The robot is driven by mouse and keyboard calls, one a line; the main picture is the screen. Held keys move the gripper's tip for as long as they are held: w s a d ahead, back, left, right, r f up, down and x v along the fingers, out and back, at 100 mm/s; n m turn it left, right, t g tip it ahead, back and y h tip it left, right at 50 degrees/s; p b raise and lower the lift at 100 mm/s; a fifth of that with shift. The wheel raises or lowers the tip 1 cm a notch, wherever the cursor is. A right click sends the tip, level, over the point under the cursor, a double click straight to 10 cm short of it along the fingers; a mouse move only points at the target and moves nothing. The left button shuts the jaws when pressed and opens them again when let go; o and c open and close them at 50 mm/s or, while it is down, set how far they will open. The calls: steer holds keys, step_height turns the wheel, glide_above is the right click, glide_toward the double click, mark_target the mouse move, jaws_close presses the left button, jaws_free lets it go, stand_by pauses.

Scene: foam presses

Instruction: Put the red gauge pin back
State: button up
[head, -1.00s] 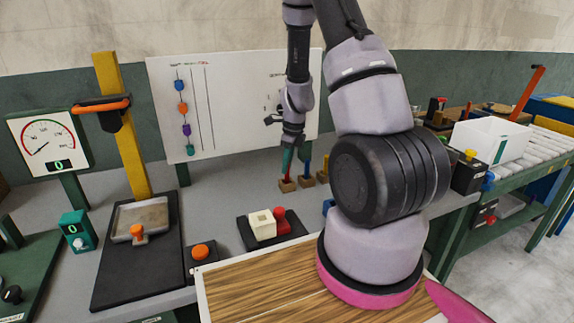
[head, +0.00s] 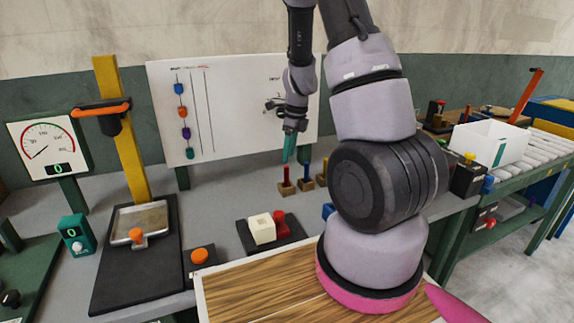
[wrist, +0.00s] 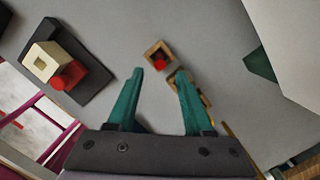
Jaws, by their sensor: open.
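The red gauge pin (head: 286,174) stands upright in a small wooden block (head: 286,190) on the grey bench. In the wrist view the red pin (wrist: 160,67) shows at the near edge of its block (wrist: 155,50). My gripper (head: 289,156) is open and empty, with its green fingers above the pin and clear of it. In the wrist view the fingertips (wrist: 160,73) are spread, with the pin's top showing between them. How deep the pin sits in the block is hidden.
A blue pin (head: 306,170) and a yellow pin (head: 325,166) stand in like blocks just right of the red one.

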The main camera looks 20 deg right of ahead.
steer(key=s+a+r+n+t+y, duration=0.1)
steer(key=s+a+r+n, duration=0.2)
steer(key=r, duration=0.5)
steer(key=s+a+r+n+t, duration=0.1)
steer(key=s+r+n, duration=0.2)
steer(key=r+n, duration=0.35)
steer(key=s+a+r+n+t+y, duration=0.1)
steer(key=s+a+r+n, duration=0.2)
steer(key=r, duration=0.6)
steer(key=s+a+r+n+t, duration=0.1)
steer(key=s+r+n, duration=0.2)
steer(key=s+n, duration=0.2)
steer(key=s+r+n+t+h, duration=0.1)
steer(key=s+r+n+t, duration=0.1)
steer(key=s+r+n, duration=0.2)
steer(key=shift+s+a+n, duration=0.35)
steer(key=shift+s+n, duration=0.4)
steer(key=shift+s, duration=0.8)
